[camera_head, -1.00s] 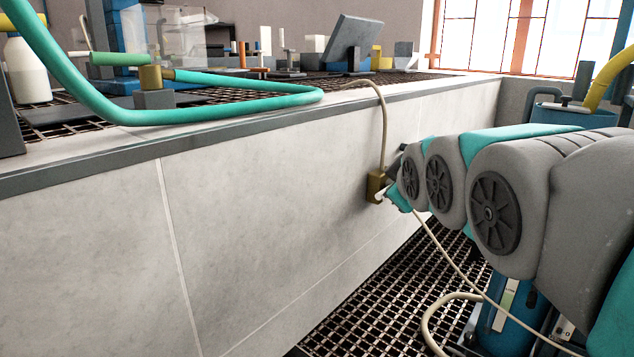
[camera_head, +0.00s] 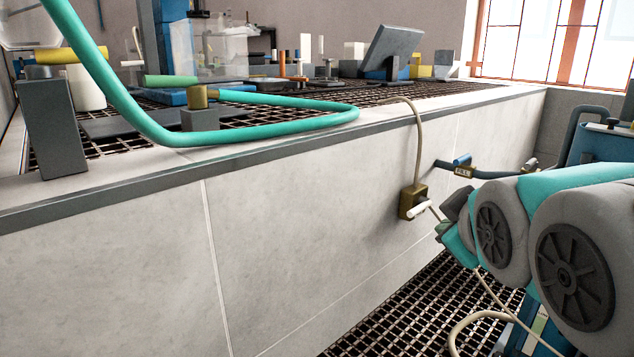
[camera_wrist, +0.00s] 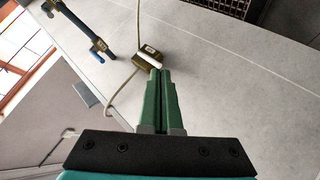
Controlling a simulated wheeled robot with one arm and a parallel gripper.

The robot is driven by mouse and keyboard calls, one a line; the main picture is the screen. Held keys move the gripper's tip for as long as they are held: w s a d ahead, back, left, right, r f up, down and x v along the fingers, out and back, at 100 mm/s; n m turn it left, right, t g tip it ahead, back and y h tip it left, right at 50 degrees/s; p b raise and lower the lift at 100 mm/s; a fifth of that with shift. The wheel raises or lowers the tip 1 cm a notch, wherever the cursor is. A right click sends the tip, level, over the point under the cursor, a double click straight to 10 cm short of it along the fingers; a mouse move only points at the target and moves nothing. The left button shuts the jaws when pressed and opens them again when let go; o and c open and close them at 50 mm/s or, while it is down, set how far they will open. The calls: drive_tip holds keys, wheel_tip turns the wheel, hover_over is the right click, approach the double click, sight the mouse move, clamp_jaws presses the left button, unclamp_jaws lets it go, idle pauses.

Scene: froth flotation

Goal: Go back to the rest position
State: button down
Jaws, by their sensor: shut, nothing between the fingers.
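My gripper (camera_head: 442,232) is in front of the pale wall at the right of the head view, just below and right of a brass box (camera_head: 413,202) on that wall. In the wrist view my gripper's green fingers (camera_wrist: 160,74) are together with nothing between them. They point toward the brass box (camera_wrist: 148,58), which has a white lever (camera_wrist: 147,66) and a cream cable. The tips overlap the box's lower edge in that view; the head view shows a small gap. My arm is bent low at the right.
A pipe with a blue-handled valve marked FILL (camera_head: 464,170) sticks out right of the box. A teal hose (camera_head: 240,119) loops over the bench edge (camera_head: 150,180). A cream cable hangs past my gripper to the floor grating (camera_head: 420,310).

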drive_tip(key=s+a+f+m+g+y+p, duration=0.1)
drive_tip(key=s+a+f+m+g+p, duration=0.15)
drive_tip(key=f, duration=0.35)
drive_tip(key=s+a+f+m+g+p, duration=0.1)
drive_tip(key=s+f+g+p, duration=0.25)
drive_tip(key=f, duration=0.25)
drive_tip(key=s+a+f+m+g+p, duration=0.1)
drive_tip(key=s+f+g, duration=0.2)
drive_tip(key=s, duration=0.3)
drive_tip(key=s+a+f+m+g+y+p, duration=0.1)
drive_tip(key=s+f+m+g+p, duration=0.1)
drive_tip(key=s+f+g, duration=0.2)
drive_tip(key=shift+s+a, duration=0.3)
drive_tip(key=shift+s, duration=0.6)
